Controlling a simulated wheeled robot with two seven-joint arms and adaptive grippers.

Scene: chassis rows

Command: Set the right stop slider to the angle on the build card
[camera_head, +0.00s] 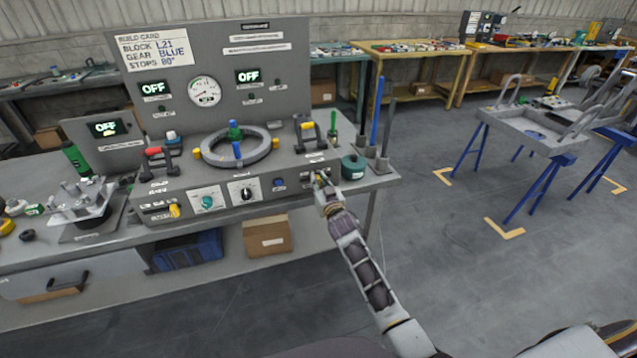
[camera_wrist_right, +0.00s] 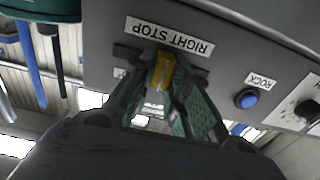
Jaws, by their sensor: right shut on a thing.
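The build card (camera_head: 155,48) at the upper left of the panel reads BLOCK L21, GEAR BLUE, STOPS 80°. My right gripper (camera_head: 321,181) is at the right end of the console's front face. In the right wrist view the gripper (camera_wrist_right: 160,88) is shut on the yellow knob of the right stop slider (camera_wrist_right: 161,68), just beside the upside-down RIGHT STOP label (camera_wrist_right: 170,36). The fingers hide the slider's scale, so its angle cannot be read. In the head view the gripper hides most of this slider. My left gripper is not in view.
A blue ROCK button (camera_wrist_right: 246,98) and a black dial (camera_head: 244,191) sit beside the slider. A green tape roll (camera_head: 353,166) and upright rods (camera_head: 377,110) stand at the bench's right end. A ring fixture (camera_head: 222,158) is on top of the console.

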